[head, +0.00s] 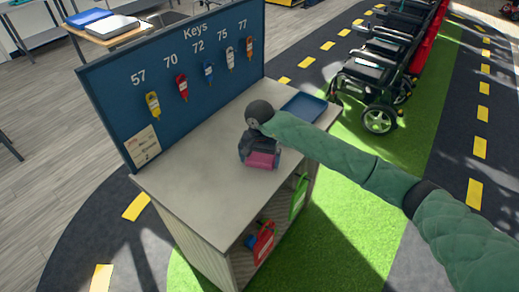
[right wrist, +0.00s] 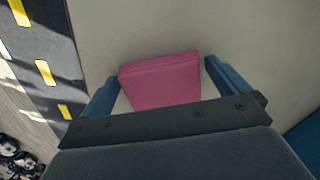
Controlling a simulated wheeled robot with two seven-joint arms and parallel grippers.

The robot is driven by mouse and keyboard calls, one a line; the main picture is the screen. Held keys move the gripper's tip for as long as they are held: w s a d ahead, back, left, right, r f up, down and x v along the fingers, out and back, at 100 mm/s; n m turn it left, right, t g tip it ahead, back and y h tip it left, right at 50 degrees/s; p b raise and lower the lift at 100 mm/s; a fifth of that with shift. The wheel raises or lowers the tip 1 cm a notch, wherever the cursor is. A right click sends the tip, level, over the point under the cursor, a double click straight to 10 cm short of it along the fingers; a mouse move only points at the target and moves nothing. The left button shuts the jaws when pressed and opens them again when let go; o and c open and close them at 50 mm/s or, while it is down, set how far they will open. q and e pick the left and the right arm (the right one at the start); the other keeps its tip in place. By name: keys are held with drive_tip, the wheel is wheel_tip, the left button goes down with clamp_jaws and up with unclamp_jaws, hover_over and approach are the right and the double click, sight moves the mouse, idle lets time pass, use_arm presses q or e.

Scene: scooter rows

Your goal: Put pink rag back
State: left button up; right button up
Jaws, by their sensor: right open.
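The pink rag (head: 262,160) lies folded on the grey counter top (head: 185,185), below the key board. My right gripper (head: 260,155) is over the counter at the rag, pointing down. In the right wrist view the rag (right wrist: 160,82) shows as a flat pink block between the two blue fingers of my right gripper (right wrist: 162,88). The fingers are apart, with a gap visible on the right side of the rag. The rag's near edge is hidden behind the gripper body. My left gripper is not in view.
A blue key board (head: 170,75) with several coloured key tags stands along the counter's back. A blue tray (head: 305,106) is at the counter's right end.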

sight(259, 159)
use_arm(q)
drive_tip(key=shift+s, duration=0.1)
use_arm(e)
drive_tip(key=shift+r, duration=0.15)
drive_tip(key=shift+r, duration=0.4)
drive_tip(key=shift+r+b, duration=0.45)
drive_tip(key=shift+r, duration=0.15)
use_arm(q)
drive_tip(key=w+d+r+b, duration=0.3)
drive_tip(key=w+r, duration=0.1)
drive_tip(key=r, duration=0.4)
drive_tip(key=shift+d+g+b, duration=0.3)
use_arm(e)
wheel_tip(259, 159, up, 10)
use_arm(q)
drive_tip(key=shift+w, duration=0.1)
